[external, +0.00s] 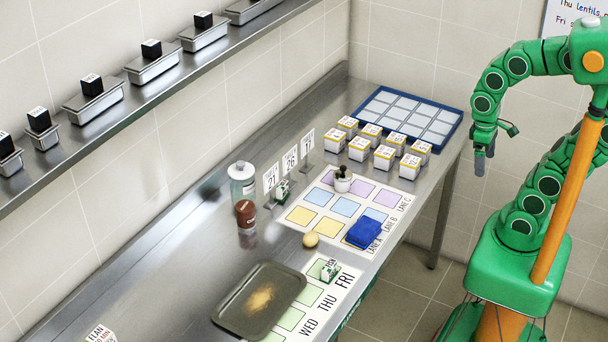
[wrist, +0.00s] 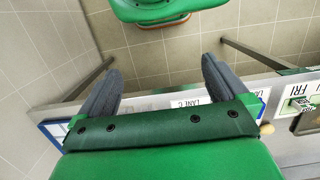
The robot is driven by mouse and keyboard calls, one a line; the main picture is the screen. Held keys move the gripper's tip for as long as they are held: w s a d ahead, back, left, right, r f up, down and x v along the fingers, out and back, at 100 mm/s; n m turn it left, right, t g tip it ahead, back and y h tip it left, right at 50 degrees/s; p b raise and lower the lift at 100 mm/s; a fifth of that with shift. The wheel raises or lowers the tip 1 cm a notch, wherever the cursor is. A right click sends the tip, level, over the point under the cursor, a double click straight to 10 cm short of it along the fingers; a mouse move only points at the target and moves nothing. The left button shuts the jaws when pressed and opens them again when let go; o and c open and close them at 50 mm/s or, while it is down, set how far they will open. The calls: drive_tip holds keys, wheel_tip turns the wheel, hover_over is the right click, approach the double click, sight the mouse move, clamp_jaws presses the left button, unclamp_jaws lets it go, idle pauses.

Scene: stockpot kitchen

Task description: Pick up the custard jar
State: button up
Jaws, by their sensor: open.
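A clear jar with a pale lid and a label (external: 243,184) stands at the back of the steel counter, near the wall. A brown jar (external: 246,214) with a label stands just in front of it. The lettering on both is too small to read, so I cannot tell which is the custard jar. My gripper (external: 482,153) hangs at the right, beyond the counter's right edge and well away from both jars. In the wrist view my gripper (wrist: 158,92) has its two fingers wide apart with nothing between them. Neither jar shows in the wrist view.
Several white tubs (external: 385,157) stand before a blue-rimmed tray (external: 440,130). Number cards (external: 290,161), a small carton (external: 282,190) and a white pot (external: 343,182) stand near the jars. A blue block (external: 364,233), a round yellowish item (external: 311,239) and a dark tray (external: 235,317) lie nearer.

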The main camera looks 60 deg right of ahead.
sight(249, 166)
drive_tip(key=shift+r, duration=0.1)
wheel_tip(249, 166, up, 5)
drive_tip(key=w+a+r+m+y, duration=0.2)
drive_tip(key=w+a+r, duration=0.15)
drive_tip(key=w, duration=0.55)
drive_tip(key=w+a+r+m+y, duration=0.1)
drive_tip(key=w+a+r+m, duration=0.1)
drive_tip(key=w+a, duration=0.5)
drive_tip(key=w+a+r+m+y, duration=0.1)
drive_tip(key=w+a+m+y, duration=0.15)
drive_tip(key=w, duration=0.95)
drive_tip(key=w+a+m+t+y, duration=0.15)
drive_tip(key=w+m, duration=0.25)
drive_tip(key=w, duration=0.7)
drive_tip(key=w+a+r+m+y, duration=0.1)
drive_tip(key=w+a+m+y, duration=0.2)
drive_tip(key=w, duration=0.9)
drive_tip(key=w+f+m+t+y, duration=0.1)
drive_tip(key=w+f+m+y, duration=0.45)
drive_tip(key=w, duration=1.05)
wheel_tip(249, 166, down, 21)
drive_tip(key=shift+d+f+h, duration=0.15)
drive_tip(key=shift+h, duration=0.9)
drive_tip(key=shift+r+x, duration=0.2)
drive_tip(key=shift+x, duration=1.7)
drive_tip(key=shift+r+x, duration=0.25)
drive_tip(key=shift+x, duration=1.7)
drive_tip(key=shift+w, duration=0.15)
